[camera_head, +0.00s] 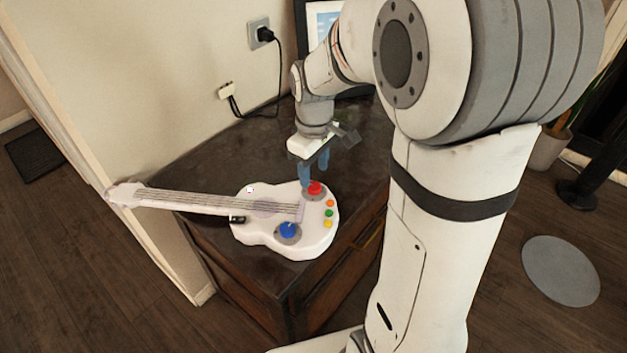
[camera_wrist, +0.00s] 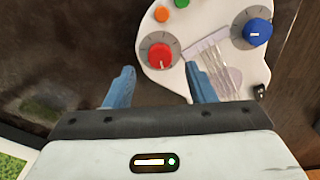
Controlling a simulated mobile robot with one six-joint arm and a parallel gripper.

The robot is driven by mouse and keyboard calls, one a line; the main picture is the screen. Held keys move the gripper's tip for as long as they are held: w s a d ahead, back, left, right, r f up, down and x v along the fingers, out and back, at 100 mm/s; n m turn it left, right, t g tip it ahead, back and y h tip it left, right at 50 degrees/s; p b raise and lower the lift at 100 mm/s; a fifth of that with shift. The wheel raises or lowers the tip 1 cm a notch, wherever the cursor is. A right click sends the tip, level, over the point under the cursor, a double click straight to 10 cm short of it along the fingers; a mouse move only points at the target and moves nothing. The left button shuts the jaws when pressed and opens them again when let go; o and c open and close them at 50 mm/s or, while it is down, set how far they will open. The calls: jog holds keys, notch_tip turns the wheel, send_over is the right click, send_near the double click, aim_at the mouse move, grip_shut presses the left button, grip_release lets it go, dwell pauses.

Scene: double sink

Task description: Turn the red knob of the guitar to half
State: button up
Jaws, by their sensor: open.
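A white toy guitar (camera_head: 315,240) lies flat on a dark cabinet, its neck pointing left in the head view. Its red knob (camera_head: 314,188) sits on a grey dial on the upper part of the body. In the wrist view the red knob (camera_wrist: 159,56) shows a pale mark on its top and is beyond the fingertips, between their lines. My gripper (camera_head: 315,178) has blue fingers and is just behind the red knob in the head view. In the wrist view my gripper (camera_wrist: 160,76) is open, with nothing between the fingers. I cannot tell its height above the guitar.
A blue knob (camera_head: 288,231) and several small coloured buttons (camera_head: 329,212) are on the guitar body. The dark cabinet top (camera_head: 215,165) is clear behind the guitar. A wall with a plugged socket (camera_head: 260,33) and a hanging cable stands behind, near a framed picture (camera_head: 325,22).

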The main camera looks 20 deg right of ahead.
aim_at(314, 185)
notch_tip(314, 185, down, 4)
jog(key=shift+f, duration=0.1)
jog(key=shift+c, duration=0.5)
jog(key=c, duration=0.9)
